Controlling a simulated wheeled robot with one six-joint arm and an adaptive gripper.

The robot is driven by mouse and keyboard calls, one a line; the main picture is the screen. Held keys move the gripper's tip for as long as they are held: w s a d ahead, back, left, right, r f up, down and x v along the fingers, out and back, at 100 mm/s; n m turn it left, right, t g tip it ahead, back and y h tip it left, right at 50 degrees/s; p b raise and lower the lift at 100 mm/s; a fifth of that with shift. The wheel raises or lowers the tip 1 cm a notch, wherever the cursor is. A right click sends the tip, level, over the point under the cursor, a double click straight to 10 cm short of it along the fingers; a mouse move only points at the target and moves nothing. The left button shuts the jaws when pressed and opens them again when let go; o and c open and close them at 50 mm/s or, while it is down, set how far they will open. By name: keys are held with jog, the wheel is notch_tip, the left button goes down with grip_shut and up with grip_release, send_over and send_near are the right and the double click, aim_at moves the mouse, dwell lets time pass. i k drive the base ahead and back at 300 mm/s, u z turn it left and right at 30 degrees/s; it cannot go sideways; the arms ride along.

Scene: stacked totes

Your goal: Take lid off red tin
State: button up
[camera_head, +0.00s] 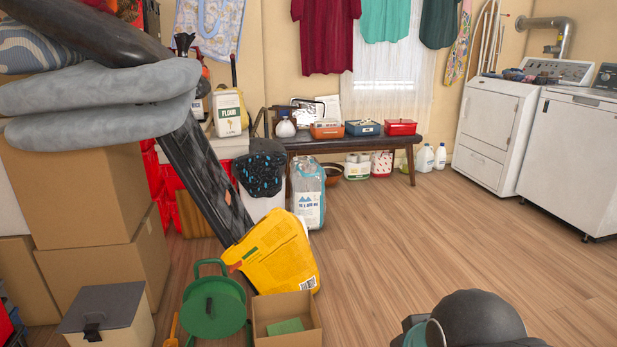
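A red tin (401,128) stands on the dark bench (350,143) against the back wall, at the right end of a row of three tins. Its top looks covered by a red lid, but it is too small to be sure. An orange-red tin (327,131) and a blue tin (363,129) stand to its left, each with pale contents or a pale top. A dark rounded part of my arm shows at the bottom right, far in front of the bench. My gripper's fingers are not in view.
Wooden floor is clear between me and the bench. Cardboard boxes (75,195), grey cushions (95,90), a yellow container (275,255), a green reel (213,308) and an open box (287,316) crowd the left. White jugs (425,158) and appliances (490,130) stand right.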

aim_at(407, 129)
jog(key=z, duration=0.5)
jog(key=i, duration=2)
jog(key=z, duration=0.35)
jog(key=i, duration=2.2)
jog(key=u, duration=0.95)
jog(key=i, duration=1.95)
jog(key=z, duration=1)
